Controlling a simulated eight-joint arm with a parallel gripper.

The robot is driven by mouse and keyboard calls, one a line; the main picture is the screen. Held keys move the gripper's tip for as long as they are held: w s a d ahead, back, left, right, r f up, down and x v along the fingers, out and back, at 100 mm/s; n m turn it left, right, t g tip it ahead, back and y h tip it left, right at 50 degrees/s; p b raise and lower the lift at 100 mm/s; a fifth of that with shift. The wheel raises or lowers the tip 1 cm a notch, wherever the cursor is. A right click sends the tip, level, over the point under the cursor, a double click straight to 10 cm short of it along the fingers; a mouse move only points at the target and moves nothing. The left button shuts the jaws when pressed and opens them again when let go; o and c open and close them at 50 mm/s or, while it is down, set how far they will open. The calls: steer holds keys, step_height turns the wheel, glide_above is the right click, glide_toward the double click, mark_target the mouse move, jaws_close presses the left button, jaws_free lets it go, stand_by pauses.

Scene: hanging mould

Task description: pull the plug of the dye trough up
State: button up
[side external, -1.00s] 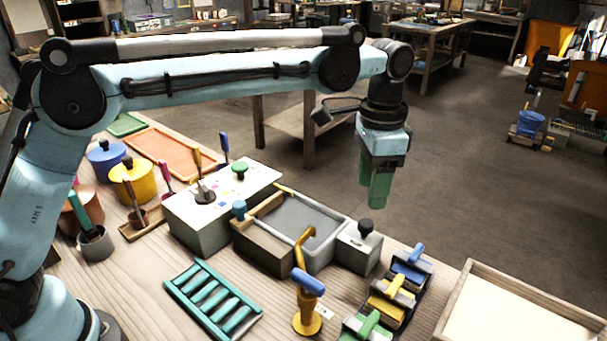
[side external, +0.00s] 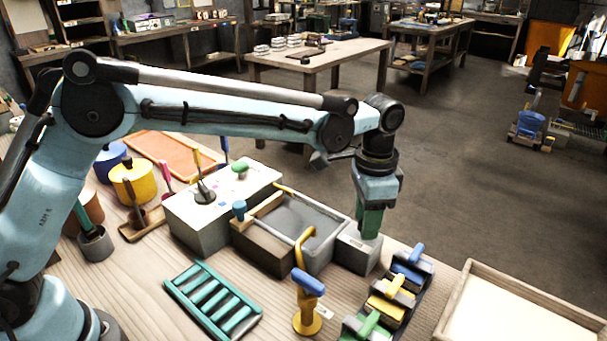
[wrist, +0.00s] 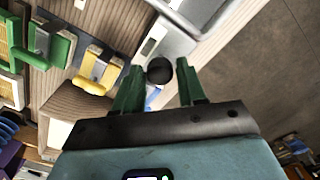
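The dye trough (side external: 313,262) is a grey basin in the middle of the bench, with grey liquid or a grey floor inside. A small pale box (side external: 353,257) adjoins its right end. A round black knob (wrist: 160,70), which appears to be the plug's handle, stands on that box. My gripper (side external: 369,232) is low over the box and hides the knob in the side view. In the wrist view, my gripper (wrist: 158,66) has its two green fingers apart, with the knob showing between their tips. Whether either finger touches it cannot be told.
A blue knob (side external: 239,209) stands at the trough's left end, beside a control box (side external: 222,205). A yellow stand with a blue handle (side external: 308,285) is in front. A rack of coloured handles (side external: 398,285) and a wooden tray (side external: 465,300) lie to the right.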

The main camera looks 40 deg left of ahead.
jaws_close()
steer(key=shift+r, duration=1.55)
steer(key=shift+o, duration=1.9)
jaws_free()
step_height(320, 180, up, 12)
